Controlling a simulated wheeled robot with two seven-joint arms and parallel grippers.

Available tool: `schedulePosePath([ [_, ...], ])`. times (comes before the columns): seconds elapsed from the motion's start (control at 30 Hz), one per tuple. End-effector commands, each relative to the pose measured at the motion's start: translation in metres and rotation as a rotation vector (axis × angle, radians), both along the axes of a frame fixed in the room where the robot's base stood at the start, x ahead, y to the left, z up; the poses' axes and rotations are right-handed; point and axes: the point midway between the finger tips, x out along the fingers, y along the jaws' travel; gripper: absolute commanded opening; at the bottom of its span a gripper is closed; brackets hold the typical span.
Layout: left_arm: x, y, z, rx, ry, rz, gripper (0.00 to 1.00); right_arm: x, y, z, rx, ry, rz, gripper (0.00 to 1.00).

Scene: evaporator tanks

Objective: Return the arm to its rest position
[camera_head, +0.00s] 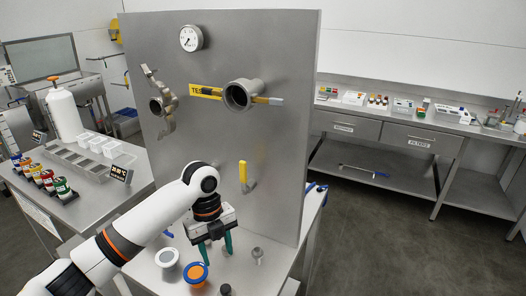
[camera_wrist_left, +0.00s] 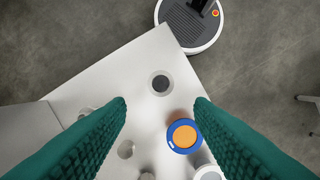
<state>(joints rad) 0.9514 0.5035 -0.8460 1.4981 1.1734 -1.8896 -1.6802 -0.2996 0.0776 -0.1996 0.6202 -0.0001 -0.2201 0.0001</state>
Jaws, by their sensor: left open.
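My left arm (camera_head: 150,222) reaches in from the lower left in the head view. My left gripper (camera_head: 215,247) points down above the steel bench in front of the upright panel (camera_head: 290,150). In the left wrist view its two green fingers (camera_wrist_left: 160,115) are wide apart with nothing between them. Below them on the bench are a blue ring with an orange centre (camera_wrist_left: 184,136) and a small dark round piece (camera_wrist_left: 160,83). The ring (camera_head: 196,273) and a white round cap (camera_head: 167,258) also show in the head view. My right gripper is not in view.
The panel carries a gauge (camera_head: 191,38), a pipe outlet (camera_head: 241,95), a clamp-like fitting (camera_head: 161,104) and a yellow-handled valve (camera_head: 244,175). A side bench on the left holds a white bottle (camera_head: 64,114) and several small jars. Open floor (camera_head: 370,240) lies to the right.

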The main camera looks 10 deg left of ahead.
Motion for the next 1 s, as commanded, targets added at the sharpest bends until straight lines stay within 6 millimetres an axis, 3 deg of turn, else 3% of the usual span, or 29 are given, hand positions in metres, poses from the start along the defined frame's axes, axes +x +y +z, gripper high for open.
schedulePosePath([
  [0.17, -0.031, -0.028, -0.043, -0.019, -0.003, 0.141, 0.48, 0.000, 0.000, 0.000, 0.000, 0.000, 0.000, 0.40],
  [0.3, -0.072, -0.056, -0.082, -0.064, -0.013, 0.406, 0.48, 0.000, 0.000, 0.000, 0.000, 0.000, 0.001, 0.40],
  [0.47, -0.119, -0.070, -0.110, -0.128, -0.009, 0.792, 0.48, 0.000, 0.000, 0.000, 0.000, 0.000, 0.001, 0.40],
  [0.57, -0.147, -0.067, -0.120, -0.159, 0.003, 1.067, 0.48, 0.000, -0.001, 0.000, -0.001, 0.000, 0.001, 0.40],
  [0.7, -0.182, -0.047, -0.127, -0.180, 0.010, 1.441, 0.48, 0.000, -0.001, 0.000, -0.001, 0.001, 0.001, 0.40],
  [1.0, -0.232, -0.002, -0.127, -0.169, -0.014, 1.933, 0.48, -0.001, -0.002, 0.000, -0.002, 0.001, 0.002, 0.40],
])
